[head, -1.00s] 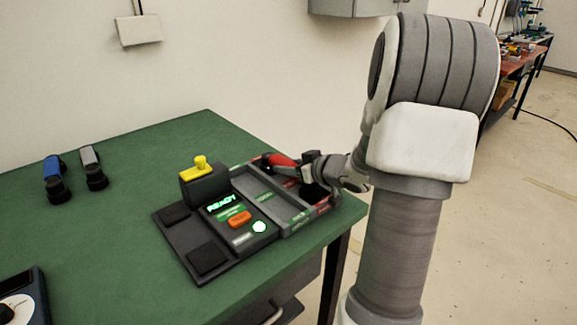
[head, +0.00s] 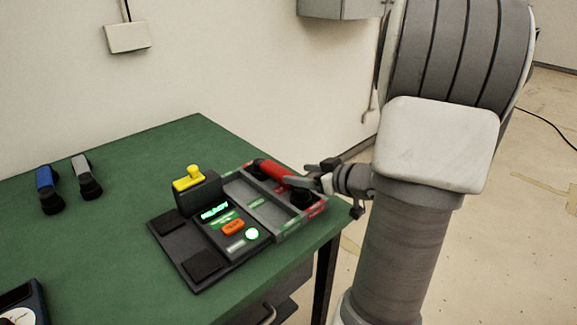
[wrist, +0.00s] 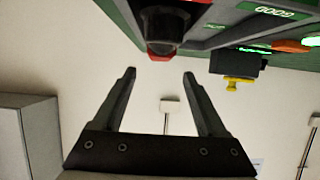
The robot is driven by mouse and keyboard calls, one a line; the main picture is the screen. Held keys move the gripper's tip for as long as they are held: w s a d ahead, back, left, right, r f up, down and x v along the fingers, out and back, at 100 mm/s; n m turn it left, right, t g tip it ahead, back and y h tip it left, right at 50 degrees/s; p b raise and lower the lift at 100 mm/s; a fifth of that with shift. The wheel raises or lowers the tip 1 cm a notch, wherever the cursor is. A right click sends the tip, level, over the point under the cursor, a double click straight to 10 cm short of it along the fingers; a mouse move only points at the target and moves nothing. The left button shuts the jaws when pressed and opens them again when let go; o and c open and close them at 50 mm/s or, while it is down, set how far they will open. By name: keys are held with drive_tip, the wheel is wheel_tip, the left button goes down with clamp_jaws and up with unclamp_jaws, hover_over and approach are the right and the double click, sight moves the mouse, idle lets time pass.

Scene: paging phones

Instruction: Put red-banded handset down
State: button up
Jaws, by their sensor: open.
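The red-banded handset (head: 272,170) lies in the right-hand compartment of the grey tray (head: 262,209), its black end pieces toward the ends of the slot. In the wrist view a black end of it (wrist: 163,27) with a bit of red shows at the top, beyond my fingertips. My gripper (head: 305,174) is just right of the handset in the head view. In the wrist view my gripper (wrist: 160,72) has its fingers wide apart with nothing between them. Whether a finger touches the handset cannot be told.
The tray joins a dark console with a lit display (head: 214,211), an orange button (head: 233,227) and a yellow-topped block (head: 189,178). A blue handset (head: 48,190) and a grey handset (head: 86,177) lie on the green table (head: 120,165). Its back middle is clear.

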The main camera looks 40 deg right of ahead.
drive_tip(key=v, duration=0.3)
drive_tip(key=shift+w, duration=0.1)
idle(0.4)
